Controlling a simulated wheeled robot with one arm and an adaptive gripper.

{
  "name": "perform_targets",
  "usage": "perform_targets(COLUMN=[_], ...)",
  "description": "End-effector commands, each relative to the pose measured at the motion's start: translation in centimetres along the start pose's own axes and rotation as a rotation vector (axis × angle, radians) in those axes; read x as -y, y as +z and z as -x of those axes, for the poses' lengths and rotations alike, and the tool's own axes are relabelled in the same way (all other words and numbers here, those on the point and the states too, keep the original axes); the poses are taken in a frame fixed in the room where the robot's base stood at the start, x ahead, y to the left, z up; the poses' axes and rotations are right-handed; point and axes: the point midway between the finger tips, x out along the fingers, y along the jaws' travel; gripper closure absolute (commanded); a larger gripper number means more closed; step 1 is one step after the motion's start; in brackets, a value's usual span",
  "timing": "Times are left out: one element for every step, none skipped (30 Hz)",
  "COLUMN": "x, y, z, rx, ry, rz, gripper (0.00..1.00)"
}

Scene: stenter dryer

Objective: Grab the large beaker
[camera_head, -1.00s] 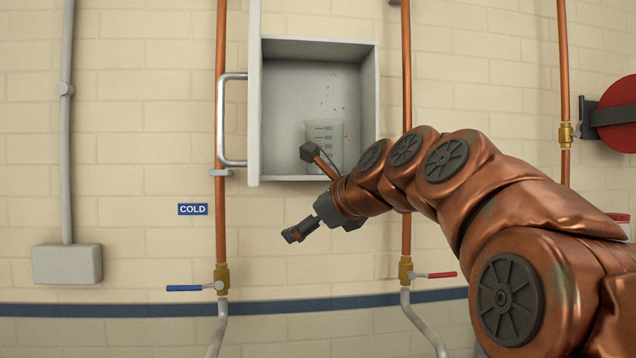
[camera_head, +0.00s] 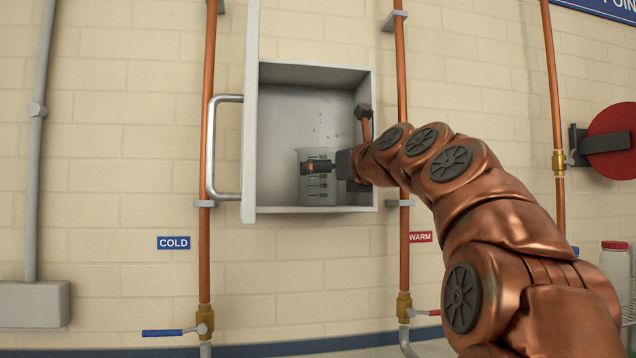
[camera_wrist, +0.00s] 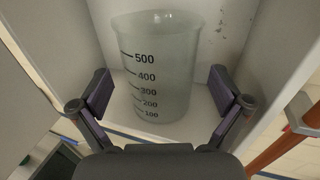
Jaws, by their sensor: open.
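The large beaker (camera_head: 318,190) is a translucent vessel with dark graduation marks. It stands upright on the floor of an open wall cabinet (camera_head: 262,209). In the wrist view the beaker (camera_wrist: 158,65) shows marks from 100 to 500, and its spout is at the upper left. My gripper (camera_head: 318,168) is at the cabinet opening in front of the beaker. In the wrist view my gripper (camera_wrist: 162,98) is open, with one finger pad on each side of the beaker's lower half. A gap shows between each pad and the beaker wall.
The cabinet door (camera_head: 250,120) stands open on the left, with a metal handle (camera_head: 211,150). Copper pipes run on both sides, the left pipe (camera_head: 207,250) above a blue valve lever (camera_head: 163,333). A red reel (camera_head: 612,142) is on the wall at right.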

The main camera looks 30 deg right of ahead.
Motion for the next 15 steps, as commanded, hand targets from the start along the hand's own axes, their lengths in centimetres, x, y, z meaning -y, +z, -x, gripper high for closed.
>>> perform_targets(x=[0.0, 0.0, 0.1, 0.0, 0.0, 0.0, 0.0, 0.0, 0.0, 0.0, 0.0, 0.0, 0.0, 0.0, 0.0], y=[-0.1, -0.1, -0.1, -0.1, -0.1, -0.1, 0.0, 0.0, 0.0, 0.0, -0.1, -0.1, -0.1, -0.1, -0.1], z=[-0.7, -1.1, -1.7, -2.1, -2.5, -2.9, -3.2, -3.5, -3.8, -4.0, -4.1, -4.2, -4.2, -4.2, -4.2], rx=[-0.003, -0.004, -0.005, -0.005, -0.005, -0.003, -0.002, -0.002, -0.001, -0.001, -0.001, -0.001, -0.001, -0.001, -0.001], ry=[0.001, 0.0, 0.0, 0.0, 0.001, 0.0, 0.0, 0.0, 0.0, 0.0, 0.0, 0.0, 0.0, 0.0, 0.0], rz=[0.0, 0.0, 0.001, 0.001, 0.001, 0.002, 0.003, 0.003, 0.003, 0.002, 0.002, 0.002, 0.002, 0.002, 0.002], gripper=[0.0, 0.0, 0.0, 0.0, 0.0, 0.0, 0.0, 0.0, 0.0, 0.0, 0.0, 0.0, 0.0, 0.0, 0.0])
